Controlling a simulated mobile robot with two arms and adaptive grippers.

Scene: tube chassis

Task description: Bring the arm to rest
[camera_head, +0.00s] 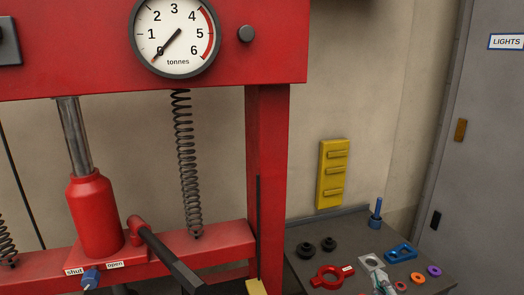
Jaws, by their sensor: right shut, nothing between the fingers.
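My right gripper (382,282) shows only in small part at the bottom edge, in front of the bench top. It looks shut and empty, and the rest of it and its arm are out of view. My left gripper is not in view. The red press frame (268,170) fills the left and middle, with a red jack (95,212) below a steel ram. A dark lever (172,262) slants down from a red socket beside the jack. The gauge (175,38) needle points near 0.
The bench (318,234) at the lower right holds black round parts (328,244), a red ring with handles (330,278), a blue part (400,253), small coloured rings and a blue-handled upright pin (375,215). A yellow rack (333,174) hangs on the wall. A grey door (485,150) stands right.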

